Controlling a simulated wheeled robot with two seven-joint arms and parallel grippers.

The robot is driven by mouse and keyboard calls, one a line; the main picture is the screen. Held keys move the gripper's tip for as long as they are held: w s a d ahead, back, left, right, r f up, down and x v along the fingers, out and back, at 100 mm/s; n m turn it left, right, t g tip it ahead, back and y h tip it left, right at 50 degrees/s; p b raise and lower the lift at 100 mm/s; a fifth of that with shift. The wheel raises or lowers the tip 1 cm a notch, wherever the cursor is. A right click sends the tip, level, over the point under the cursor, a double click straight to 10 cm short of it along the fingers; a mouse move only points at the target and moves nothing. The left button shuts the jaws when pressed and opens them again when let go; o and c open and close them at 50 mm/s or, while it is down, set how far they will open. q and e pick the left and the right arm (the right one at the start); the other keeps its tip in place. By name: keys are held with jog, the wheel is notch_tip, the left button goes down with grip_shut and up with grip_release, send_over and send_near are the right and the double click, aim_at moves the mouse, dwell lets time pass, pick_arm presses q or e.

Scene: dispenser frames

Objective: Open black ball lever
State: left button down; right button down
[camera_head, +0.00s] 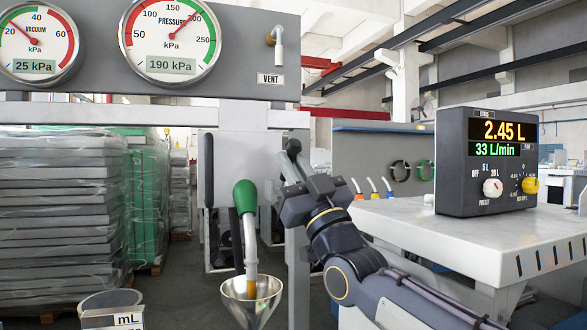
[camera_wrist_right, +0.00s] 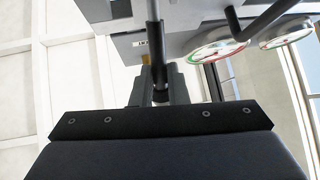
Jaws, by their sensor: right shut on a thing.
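The black ball lever shows its dark ball end (camera_head: 293,147) in the head view, just above my right gripper (camera_head: 303,178). In the right wrist view the dark rod of the lever (camera_wrist_right: 155,45) runs up from between the two fingers of my right gripper (camera_wrist_right: 160,88). That gripper is shut on the lever. The fingers and wrist hide the lower part of the lever. My left gripper is not in either view.
A green-topped spout (camera_head: 245,197) points down into a metal funnel (camera_head: 251,298), left of my right gripper. A meter box (camera_head: 490,165) reading 2.45 L and 33 L/min stands on a white table (camera_head: 440,215). The pressure gauge (camera_head: 172,38) reads 190 kPa.

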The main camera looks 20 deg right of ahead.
jog(key=shift+f, duration=0.1)
jog(key=c, duration=1.4)
grip_release()
jog(key=b+v, duration=0.1)
jog(key=v, duration=0.6)
jog(key=shift+s+f+b, duration=0.3)
jog(key=shift+b, duration=0.05)
jog(key=shift+d, duration=0.1)
